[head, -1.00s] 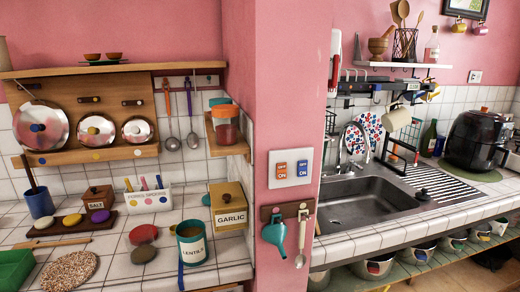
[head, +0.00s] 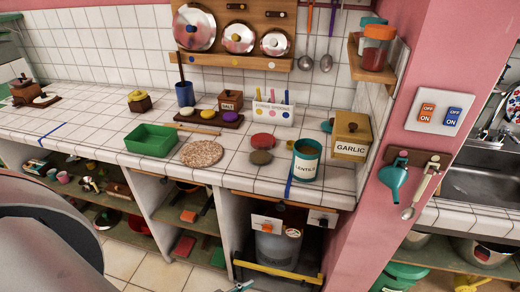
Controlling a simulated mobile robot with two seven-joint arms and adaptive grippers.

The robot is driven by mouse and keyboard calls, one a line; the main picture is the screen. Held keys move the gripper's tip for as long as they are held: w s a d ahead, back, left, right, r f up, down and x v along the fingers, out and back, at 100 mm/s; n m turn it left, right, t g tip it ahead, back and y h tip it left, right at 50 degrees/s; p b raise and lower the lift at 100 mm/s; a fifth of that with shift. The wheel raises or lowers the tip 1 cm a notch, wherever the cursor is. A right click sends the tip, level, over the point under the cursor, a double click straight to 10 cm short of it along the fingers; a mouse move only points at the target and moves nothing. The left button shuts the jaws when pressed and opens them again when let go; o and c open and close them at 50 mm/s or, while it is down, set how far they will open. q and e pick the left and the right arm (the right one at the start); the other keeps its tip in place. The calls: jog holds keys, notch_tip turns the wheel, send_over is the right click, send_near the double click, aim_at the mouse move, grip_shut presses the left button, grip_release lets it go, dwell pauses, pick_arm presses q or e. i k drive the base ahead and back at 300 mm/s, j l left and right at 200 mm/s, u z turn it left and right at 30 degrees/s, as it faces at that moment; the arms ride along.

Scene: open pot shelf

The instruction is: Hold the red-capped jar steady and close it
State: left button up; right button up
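A jar with an orange-red cap (head: 378,48) stands on a small wooden wall shelf at the upper right of the head view. Its cap looks seated on top, but I cannot tell whether it is fastened. Neither of my grippers can be made out. A large grey part of mine fills the lower left.
The tiled counter (head: 90,122) holds an open teal LENTILS tin (head: 307,162), a GARLIC box (head: 351,138), a green tray (head: 151,140) and a round speckled mat (head: 202,153). A pink wall corner with switches (head: 440,112) stands right of the shelf. Open shelves lie below.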

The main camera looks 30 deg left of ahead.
aim_at(260, 148)
jog(key=j, duration=1.55)
